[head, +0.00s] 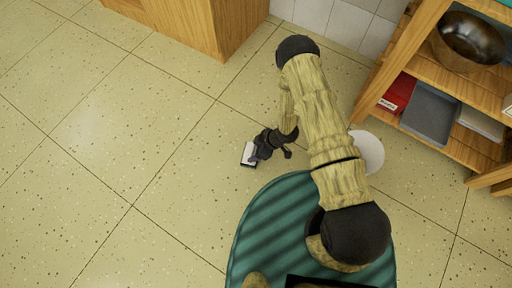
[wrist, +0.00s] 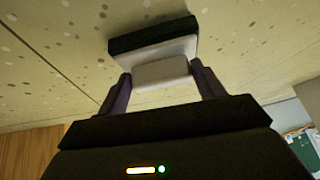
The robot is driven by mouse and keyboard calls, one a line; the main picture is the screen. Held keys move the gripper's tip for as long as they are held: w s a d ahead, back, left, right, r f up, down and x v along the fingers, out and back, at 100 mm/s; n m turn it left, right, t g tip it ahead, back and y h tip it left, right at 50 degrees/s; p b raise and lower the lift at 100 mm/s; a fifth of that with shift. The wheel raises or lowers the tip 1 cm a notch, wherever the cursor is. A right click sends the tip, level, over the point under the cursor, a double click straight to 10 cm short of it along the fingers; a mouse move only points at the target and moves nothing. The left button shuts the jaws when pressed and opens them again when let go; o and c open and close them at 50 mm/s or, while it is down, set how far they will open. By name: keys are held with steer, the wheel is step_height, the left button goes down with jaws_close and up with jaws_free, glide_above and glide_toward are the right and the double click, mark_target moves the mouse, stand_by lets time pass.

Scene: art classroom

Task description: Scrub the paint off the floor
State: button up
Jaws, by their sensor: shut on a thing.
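My gripper (head: 257,152) is low over the floor in the middle of the head view. It is shut on a small scrubber (head: 248,154) with a white body and a dark pad. In the wrist view, my gripper's two fingers (wrist: 163,84) hold the white part of the scrubber (wrist: 152,38) from both sides, with the dark pad facing the floor (wrist: 55,45). I cannot tell whether the pad touches the floor. The floor (head: 90,190) is pale yellow tile with small dark speckles. I can make out no paint patch; my arm hides part of the floor.
A wooden cabinet (head: 195,25) stands at the top. A wooden shelf (head: 400,45) at the right holds a dark bowl (head: 468,42), a red item (head: 397,94) and a grey tray (head: 430,112). A white round thing (head: 369,152) shows beside my arm. The floor at left is clear.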

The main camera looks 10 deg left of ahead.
steer(key=shift+s, duration=0.2)
steer(key=shift+s+a+p, duration=0.35)
steer(key=shift+s+p, duration=0.15)
steer(key=shift+s, duration=0.35)
steer(key=shift+s+a+p, duration=0.35)
steer(key=shift+s+p, duration=0.1)
steer(key=shift+s, duration=0.4)
steer(key=shift+w+f, duration=0.1)
steer(key=shift+w, duration=0.1)
steer(key=shift+w+d, duration=0.3)
steer(key=shift+w, duration=0.25)
steer(key=shift+w+d, duration=0.3)
steer(key=shift+w, duration=0.3)
steer(key=shift+w+d, duration=0.25)
steer(key=shift+w, duration=0.3)
steer(key=shift+w, duration=0.1)
